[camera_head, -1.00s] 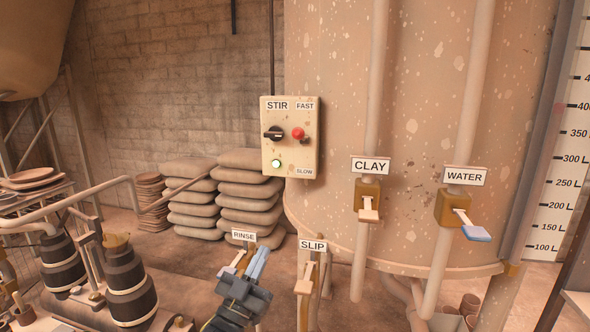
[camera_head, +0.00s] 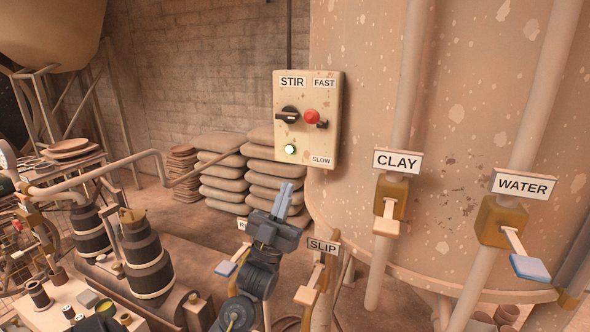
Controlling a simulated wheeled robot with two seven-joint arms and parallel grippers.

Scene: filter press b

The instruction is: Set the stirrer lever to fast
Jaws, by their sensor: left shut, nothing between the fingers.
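The stirrer control box (camera_head: 281,137) is cream, labelled STIR, and hangs in front of the tank. Its red-knobbed lever (camera_head: 311,117) is on the right half, between the FAST label (camera_head: 324,83) above and the SLOW label (camera_head: 321,160) below. The red knob points outward, roughly midway but nearer FAST. A black rotary switch (camera_head: 288,115) and a lit pale-green lamp (camera_head: 290,149) are on the left half. My left gripper (camera_head: 284,197) is shut and empty, below the box, fingers pointing up. It is apart from the lever. My right gripper is not in view.
CLAY (camera_head: 390,213) and WATER (camera_head: 509,235) valve handles jut from the pipes at right. The SLIP valve (camera_head: 313,285) stands close to my left gripper's right. Stacked sacks (camera_head: 223,181) lie behind. Barrels (camera_head: 147,260) stand at left. Space just below the box is clear.

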